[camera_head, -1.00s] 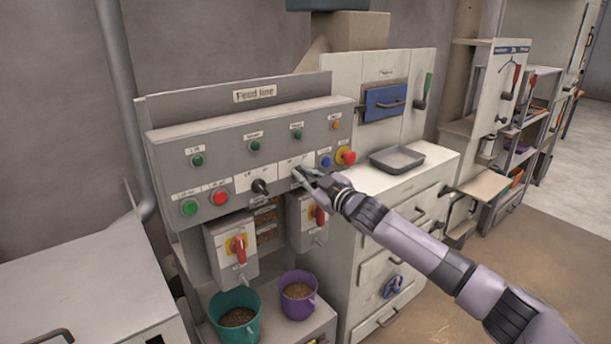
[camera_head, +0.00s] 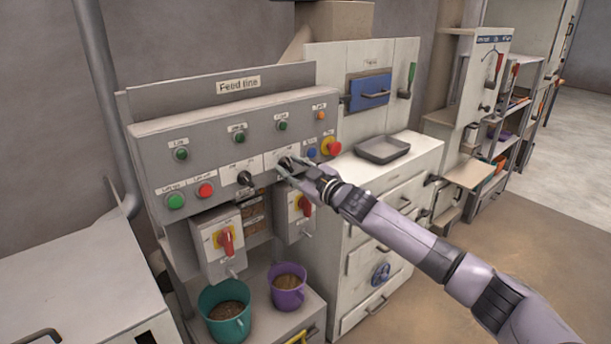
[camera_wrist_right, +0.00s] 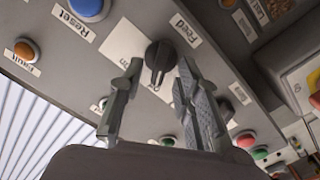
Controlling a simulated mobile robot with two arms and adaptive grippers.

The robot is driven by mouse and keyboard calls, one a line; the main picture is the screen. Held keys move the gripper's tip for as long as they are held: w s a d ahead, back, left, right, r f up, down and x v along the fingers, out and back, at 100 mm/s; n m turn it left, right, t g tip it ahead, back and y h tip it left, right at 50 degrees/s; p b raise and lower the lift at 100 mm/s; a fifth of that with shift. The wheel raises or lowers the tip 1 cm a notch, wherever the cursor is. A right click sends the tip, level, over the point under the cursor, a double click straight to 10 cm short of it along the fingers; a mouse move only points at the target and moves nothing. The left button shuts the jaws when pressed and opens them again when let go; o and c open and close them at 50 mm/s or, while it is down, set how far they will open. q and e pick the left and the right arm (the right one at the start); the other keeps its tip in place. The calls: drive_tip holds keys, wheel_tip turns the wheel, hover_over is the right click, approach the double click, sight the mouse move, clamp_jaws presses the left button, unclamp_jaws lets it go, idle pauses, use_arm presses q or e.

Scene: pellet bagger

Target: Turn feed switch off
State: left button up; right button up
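The feed switch is a black rotary knob (camera_wrist_right: 159,56) on a white plate beside a "Feed" label in the right wrist view. In the head view the knob (camera_head: 284,160) is partly hidden by my fingers. My right gripper (camera_wrist_right: 160,70) is open, with one finger on each side of the knob and visible gaps between; it also shows at the panel in the head view (camera_head: 287,167). Whether the fingers reach fully around the knob in depth, I cannot tell. My left gripper is not in view.
A second black knob (camera_head: 244,178) sits just left on the grey panel (camera_head: 215,135). A red emergency button (camera_head: 333,146) and blue Reset button (camera_head: 311,153) are close on the right. Red-handled switches (camera_head: 226,243) are below. Teal (camera_head: 226,325) and purple (camera_head: 288,292) buckets stand underneath.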

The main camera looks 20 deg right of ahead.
drive_tip(key=v, duration=1.1)
drive_tip(key=shift+s, duration=0.2)
drive_tip(key=d+f+m+g+h, duration=0.1)
drive_tip(key=d+f+m+h, duration=0.15)
drive_tip(key=f, duration=0.95)
drive_tip(key=d+f+m+g+h, duration=0.2)
drive_tip(key=d+f, duration=0.1)
drive_tip(key=f, duration=0.9)
drive_tip(key=s+f+m+g+h, duration=0.1)
drive_tip(key=s+f+g, duration=0.1)
drive_tip(key=s+f, duration=0.7)
drive_tip(key=s+f+g, duration=0.2)
drive_tip(key=s+f, duration=0.3)
drive_tip(key=f, duration=0.7)
drive_tip(key=s+f+m+g+h, duration=0.1)
drive_tip(key=s+f+g, duration=0.1)
drive_tip(key=s+f, duration=0.65)
drive_tip(key=s+a+f+g, duration=0.2)
drive_tip(key=s+f, duration=0.4)
drive_tip(key=s, duration=0.6)
drive_tip(key=s+a+f+m+g, duration=0.1)
drive_tip(key=s+f, duration=0.5)
drive_tip(key=s, duration=0.6)
drive_tip(key=s+a+f+g, duration=0.4)
drive_tip(key=s+a+f, duration=0.1)
drive_tip(key=s, duration=0.7)
drive_tip(key=shift+a+f, duration=0.2)
drive_tip(key=shift+f, duration=0.6)
